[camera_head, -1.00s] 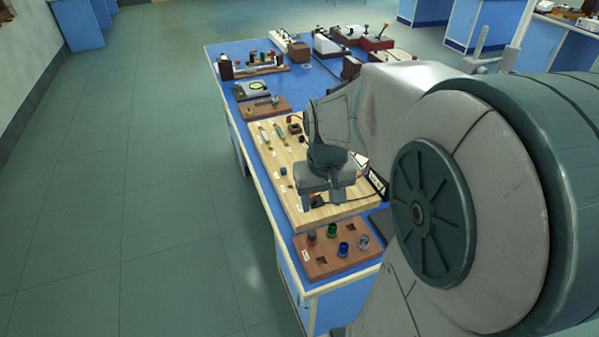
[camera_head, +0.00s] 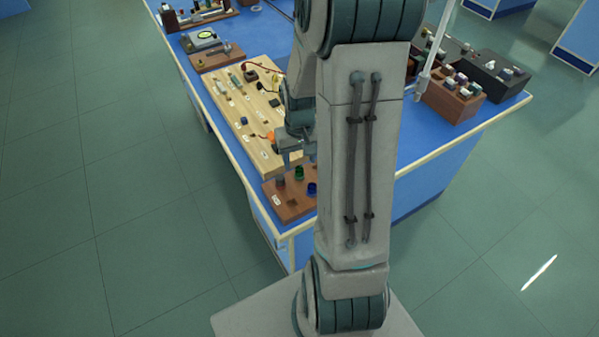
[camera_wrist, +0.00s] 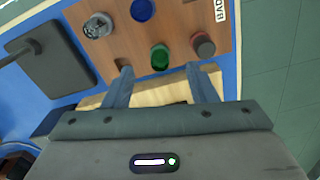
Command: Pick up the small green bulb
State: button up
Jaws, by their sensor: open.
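The small green bulb (camera_wrist: 160,57) stands on a brown wooden board (camera_wrist: 185,20) in the wrist view, ahead of and between my finger ends. It also shows in the head view (camera_head: 299,173), close to my gripper. My gripper (camera_wrist: 157,78) is open, with its two fingers spread apart and nothing between them. In the head view my gripper (camera_head: 294,158) hangs near the back edge of the brown board (camera_head: 281,210). My arm hides part of the board there.
On the same board are a blue bulb (camera_wrist: 142,10), a clear bulb (camera_wrist: 97,27) and a dark reddish-topped bulb (camera_wrist: 202,44). A pale wooden board (camera_head: 240,115) with small parts lies behind. Brown and black boxes (camera_head: 452,98) stand at the right.

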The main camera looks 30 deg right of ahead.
aim_at(299, 168)
jog(key=shift+w+d+f+p, duration=0.15)
jog(key=shift+f+p, duration=0.1)
jog(key=shift+f, duration=1.15)
jog(key=shift+w+a+f+p, duration=0.1)
jog(key=shift+f+p, duration=0.1)
jog(key=shift+f, duration=1.15)
jog(key=c, duration=1.1)
